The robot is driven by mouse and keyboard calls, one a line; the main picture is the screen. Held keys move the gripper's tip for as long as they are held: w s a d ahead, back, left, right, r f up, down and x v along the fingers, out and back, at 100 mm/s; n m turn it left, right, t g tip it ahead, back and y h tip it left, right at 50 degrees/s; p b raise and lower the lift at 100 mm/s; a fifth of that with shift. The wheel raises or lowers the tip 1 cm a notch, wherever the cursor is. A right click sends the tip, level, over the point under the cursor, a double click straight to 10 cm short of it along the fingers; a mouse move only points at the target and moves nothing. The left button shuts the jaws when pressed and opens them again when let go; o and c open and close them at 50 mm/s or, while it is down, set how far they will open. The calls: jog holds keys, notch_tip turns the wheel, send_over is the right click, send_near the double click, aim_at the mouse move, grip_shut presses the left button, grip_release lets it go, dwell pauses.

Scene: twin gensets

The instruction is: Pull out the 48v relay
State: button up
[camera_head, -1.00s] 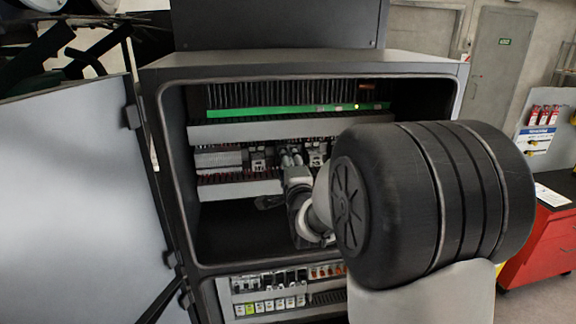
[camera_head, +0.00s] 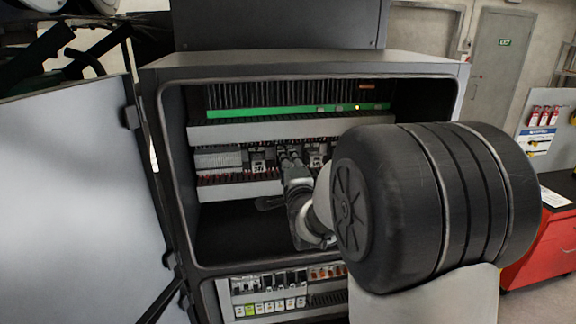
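Small relays sit in a row on the middle rail inside the open cabinet (camera_head: 152,90). One relay (camera_head: 258,162) with a light label shows just left of my gripper, and another relay (camera_head: 316,158) shows just right of it. The labels are too small to read, so I cannot tell which is the 48v relay. My gripper (camera_head: 291,158) reaches into the cabinet, with its fingertips at the relay row between these two. The fingers are small and dark here, and whether they hold anything cannot be made out. My arm hides the right part of the row.
The cabinet door (camera_head: 70,190) stands open at left. A green strip (camera_head: 270,111) and a grey duct (camera_head: 260,131) run above the relays, and a lower grey duct (camera_head: 240,190) runs below. Breakers (camera_head: 270,283) sit in a lower opening. A red cabinet (camera_head: 545,245) stands at right.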

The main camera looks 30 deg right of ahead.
jog(key=shift+s+f, duration=0.1)
jog(key=shift+s+a, duration=0.15)
jog(key=shift+s, duration=0.2)
jog(key=shift+s+b, duration=0.2)
jog(key=shift+b, duration=0.1)
jog(key=shift+s+a+b, duration=0.2)
jog(key=shift+s+b, duration=0.1)
jog(key=shift+s, duration=0.15)
jog(key=b+v, duration=0.2)
jog(key=v, duration=0.3)
jog(key=shift+s, duration=0.1)
